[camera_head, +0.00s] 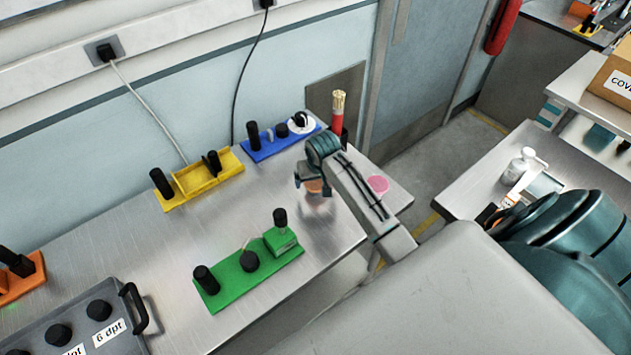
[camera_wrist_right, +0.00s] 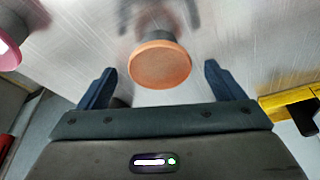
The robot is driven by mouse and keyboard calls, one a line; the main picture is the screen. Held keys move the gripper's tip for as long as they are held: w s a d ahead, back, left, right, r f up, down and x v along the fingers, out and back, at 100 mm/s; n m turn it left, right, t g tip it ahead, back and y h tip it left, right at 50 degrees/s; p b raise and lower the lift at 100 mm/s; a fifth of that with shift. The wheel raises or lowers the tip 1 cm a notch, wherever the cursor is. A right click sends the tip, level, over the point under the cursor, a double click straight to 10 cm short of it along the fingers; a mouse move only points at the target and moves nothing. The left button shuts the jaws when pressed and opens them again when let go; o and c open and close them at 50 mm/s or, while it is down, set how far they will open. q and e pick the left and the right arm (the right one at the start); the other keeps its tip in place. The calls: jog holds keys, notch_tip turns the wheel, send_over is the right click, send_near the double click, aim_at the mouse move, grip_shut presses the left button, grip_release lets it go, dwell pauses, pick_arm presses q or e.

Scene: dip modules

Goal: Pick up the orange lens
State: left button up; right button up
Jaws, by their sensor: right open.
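The orange lens (camera_head: 314,186) is on the metal table at the right end, partly hidden by my right gripper (camera_head: 311,184). In the right wrist view, the round orange lens (camera_wrist_right: 160,65) has a dark grey body behind it. My right gripper (camera_wrist_right: 160,68) is open, with one blue finger to each side of the lens and visible gaps between. I cannot tell the exact height of the fingers relative to it. My left gripper is not in view.
A pink lens (camera_head: 378,184) lies right of my right arm. A blue module (camera_head: 266,151), a yellow module (camera_head: 187,188) and a green module (camera_head: 232,285) stand around. A red cup of sticks (camera_head: 338,121) is behind. The table's middle is clear.

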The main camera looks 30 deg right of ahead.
jog(key=c, duration=1.1)
jog(key=shift+o, duration=0.2)
jog(key=shift+r, duration=0.1)
